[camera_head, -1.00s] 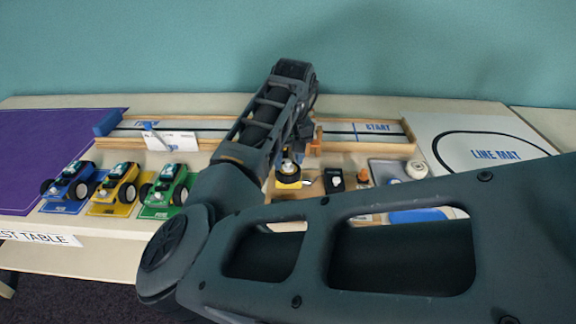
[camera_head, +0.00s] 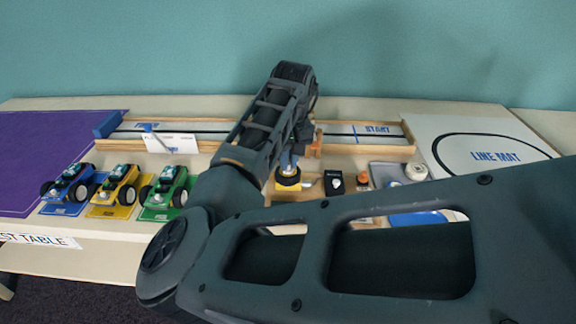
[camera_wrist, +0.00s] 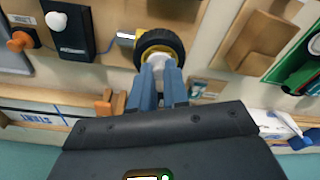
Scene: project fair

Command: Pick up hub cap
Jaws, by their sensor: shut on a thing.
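The hub cap (camera_wrist: 161,60) is a small pale piece at the middle of a black-tyred wheel (camera_wrist: 172,38), in the upper middle of the wrist view. My gripper (camera_wrist: 160,70) has its blue-grey fingers shut on the hub cap, which still appears at the wheel, partly hidden by the fingers. I cannot tell whether it is apart from the wheel. In the head view, my gripper (camera_head: 289,163) reaches down onto the yellow-and-black wheel unit (camera_head: 287,182), and the hub cap cannot be made out there.
A black box with a white knob (camera_head: 334,183) and an orange-topped piece (camera_head: 362,180) stand close right. A grey tray (camera_head: 385,173) lies beyond. Behind is the wood-edged track (camera_head: 395,127). Blue, yellow and green cars (camera_head: 165,190) stand left.

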